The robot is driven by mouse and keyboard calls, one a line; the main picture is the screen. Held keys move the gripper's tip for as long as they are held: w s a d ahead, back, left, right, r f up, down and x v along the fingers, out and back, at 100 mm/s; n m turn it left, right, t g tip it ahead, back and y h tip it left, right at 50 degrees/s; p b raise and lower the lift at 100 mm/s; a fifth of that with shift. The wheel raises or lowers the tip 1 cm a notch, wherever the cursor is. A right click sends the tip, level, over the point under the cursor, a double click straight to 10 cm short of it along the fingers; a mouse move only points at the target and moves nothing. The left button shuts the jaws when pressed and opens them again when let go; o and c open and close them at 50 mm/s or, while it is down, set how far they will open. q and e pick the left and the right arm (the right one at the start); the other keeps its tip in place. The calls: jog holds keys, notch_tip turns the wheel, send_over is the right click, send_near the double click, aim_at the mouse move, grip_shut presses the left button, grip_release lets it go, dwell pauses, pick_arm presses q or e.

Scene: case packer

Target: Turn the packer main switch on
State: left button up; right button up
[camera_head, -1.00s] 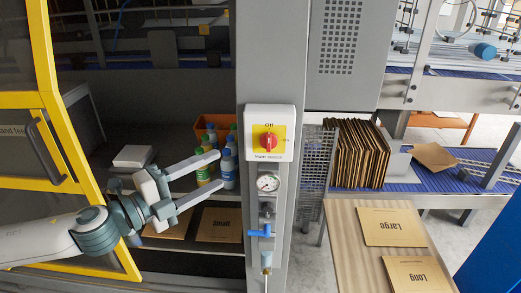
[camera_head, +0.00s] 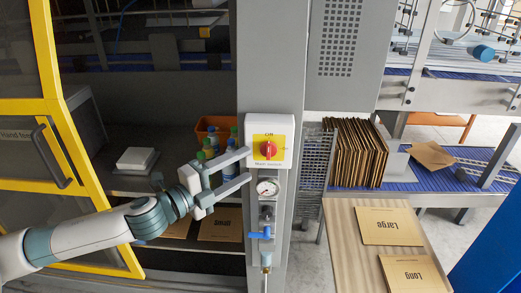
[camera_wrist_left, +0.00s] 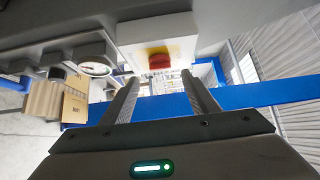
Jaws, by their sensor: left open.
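The main switch is a red knob (camera_head: 268,150) on a yellow plate (camera_head: 281,141), set in a white box (camera_head: 252,123) on the grey column. Its handle looks upright, in line with the small label above it. In the left wrist view the red knob (camera_wrist_left: 159,62) shows just beyond the fingertips, roughly centred between them. My left gripper (camera_head: 249,165) is open and empty, with its fingertips at the lower left of the switch box. Whether they touch the box, I cannot tell. My right gripper is not in view.
A pressure gauge (camera_head: 267,187) and a blue valve handle (camera_head: 262,235) sit below the switch on the grey column (camera_head: 272,60). Bottles stand by an orange bin (camera_head: 213,122) behind the gripper. A yellow-framed door (camera_head: 50,60) stands at left.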

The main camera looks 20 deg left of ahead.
aim_at(269, 151)
pick_arm(q)
jog(key=shift+p+x, duration=1.5)
jog(key=shift+x, duration=1.95)
jog(key=shift+f, duration=0.1)
jog(key=c, duration=1)
